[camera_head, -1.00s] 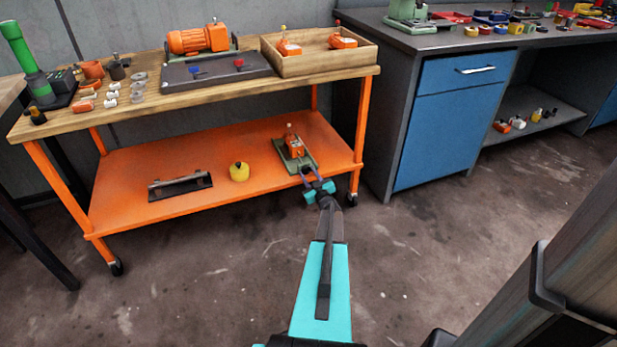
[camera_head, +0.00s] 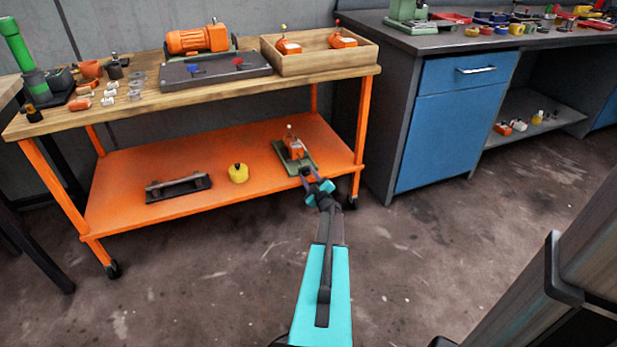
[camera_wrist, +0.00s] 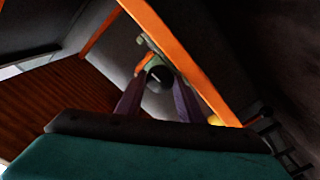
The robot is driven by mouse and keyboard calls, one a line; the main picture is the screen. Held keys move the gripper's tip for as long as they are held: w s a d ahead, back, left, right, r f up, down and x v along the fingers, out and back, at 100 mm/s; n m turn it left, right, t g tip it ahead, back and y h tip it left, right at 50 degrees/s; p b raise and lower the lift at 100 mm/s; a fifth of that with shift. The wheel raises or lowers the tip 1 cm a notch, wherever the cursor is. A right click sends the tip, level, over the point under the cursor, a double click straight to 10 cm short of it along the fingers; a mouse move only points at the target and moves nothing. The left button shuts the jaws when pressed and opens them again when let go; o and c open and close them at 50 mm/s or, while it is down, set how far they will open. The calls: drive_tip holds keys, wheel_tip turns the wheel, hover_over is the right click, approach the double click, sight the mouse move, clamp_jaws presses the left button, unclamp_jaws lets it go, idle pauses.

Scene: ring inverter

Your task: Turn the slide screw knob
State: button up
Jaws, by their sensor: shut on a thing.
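The slide device, a green base with an orange block (camera_head: 294,150) on top, sits at the right front of the cart's orange lower shelf. The round dark slide screw knob (camera_wrist: 158,77) shows between my fingertips in the wrist view. My gripper (camera_head: 308,175) reaches the near end of the green base (camera_head: 299,163) from the front. Its two fingers (camera_wrist: 158,88) are shut on the knob, one on each side. In the head view the knob is hidden by the fingers. The wrist picture is strongly tilted.
On the same shelf (camera_head: 130,203) lie a yellow knob-like part (camera_head: 238,173) and a dark rail fixture (camera_head: 179,188). The cart's orange right front leg (camera_head: 361,140) stands close to the right of my gripper. The floor in front is clear.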

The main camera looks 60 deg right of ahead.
drive_tip(key=o, duration=1.1)
drive_tip(key=shift+c, duration=0.2)
drive_tip(key=shift+m+p, duration=0.4)
drive_tip(key=shift+p, duration=0.05)
drive_tip(key=m+p, duration=0.2)
drive_tip(key=m, duration=0.1)
drive_tip(key=m+p, duration=0.2)
drive_tip(key=m, duration=0.1)
drive_tip(key=shift+m, duration=0.3)
drive_tip(key=p+v, duration=0.1)
drive_tip(key=v, duration=1.2)
drive_tip(key=shift+s+a+p, duration=0.3)
